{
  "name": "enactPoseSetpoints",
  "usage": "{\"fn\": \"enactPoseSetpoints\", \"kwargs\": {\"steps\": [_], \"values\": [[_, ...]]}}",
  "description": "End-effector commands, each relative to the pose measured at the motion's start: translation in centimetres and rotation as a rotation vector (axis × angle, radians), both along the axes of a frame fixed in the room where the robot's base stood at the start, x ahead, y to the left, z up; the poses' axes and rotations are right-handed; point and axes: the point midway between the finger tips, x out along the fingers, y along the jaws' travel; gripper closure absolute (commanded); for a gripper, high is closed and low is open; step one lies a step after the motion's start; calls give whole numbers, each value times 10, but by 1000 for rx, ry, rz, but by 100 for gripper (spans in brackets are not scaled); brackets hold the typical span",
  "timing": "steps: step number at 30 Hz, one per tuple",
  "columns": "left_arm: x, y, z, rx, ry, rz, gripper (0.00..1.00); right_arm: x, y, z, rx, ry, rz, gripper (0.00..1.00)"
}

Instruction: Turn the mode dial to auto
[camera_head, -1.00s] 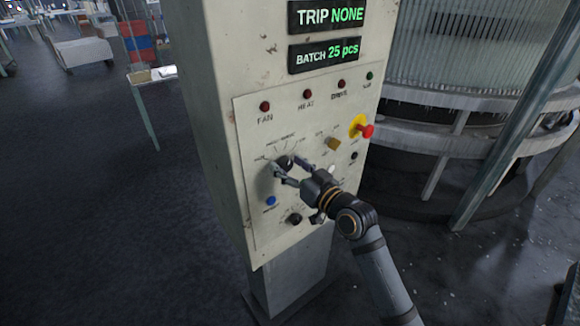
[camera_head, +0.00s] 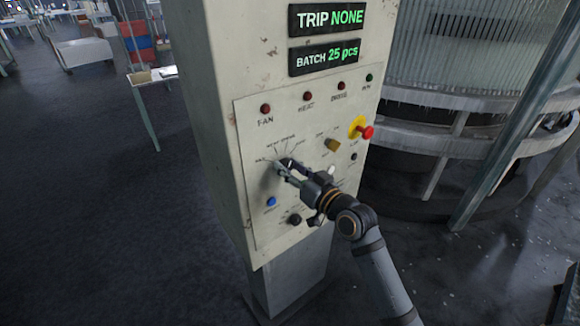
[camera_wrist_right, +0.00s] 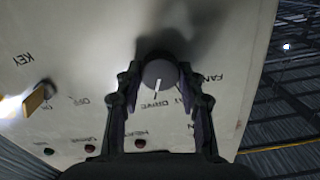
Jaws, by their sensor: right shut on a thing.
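The mode dial is a round dark knob on the cream control panel, seen in the head view (camera_head: 286,162) partly hidden by my fingers. In the right wrist view the knob (camera_wrist_right: 160,76) sits between my two fingers, its white pointer line aimed down towards the printed word DRIVE. My right gripper (camera_head: 281,168) is shut on the dial, one finger on each side; it also shows in the right wrist view (camera_wrist_right: 160,92). In the head view the dial's printed labels are too small to read surely. My left gripper is not in view.
Close by on the panel (camera_head: 246,130) are a key switch (camera_head: 332,145), a red stop button on yellow (camera_head: 366,131), a blue button (camera_head: 271,202) and a lower black knob (camera_head: 294,220). Displays above read TRIP NONE and BATCH 25 pcs.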

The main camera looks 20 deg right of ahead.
Motion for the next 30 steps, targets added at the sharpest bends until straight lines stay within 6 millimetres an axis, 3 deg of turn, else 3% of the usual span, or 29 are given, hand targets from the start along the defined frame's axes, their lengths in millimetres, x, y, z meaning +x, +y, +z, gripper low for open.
{"fn": "enactPoseSetpoints", "kwargs": {"steps": [18,30], "values": [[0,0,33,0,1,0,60,0,-1,0,433,160,0,93],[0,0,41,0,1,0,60,1,-2,-1,568,208,1,93]]}}
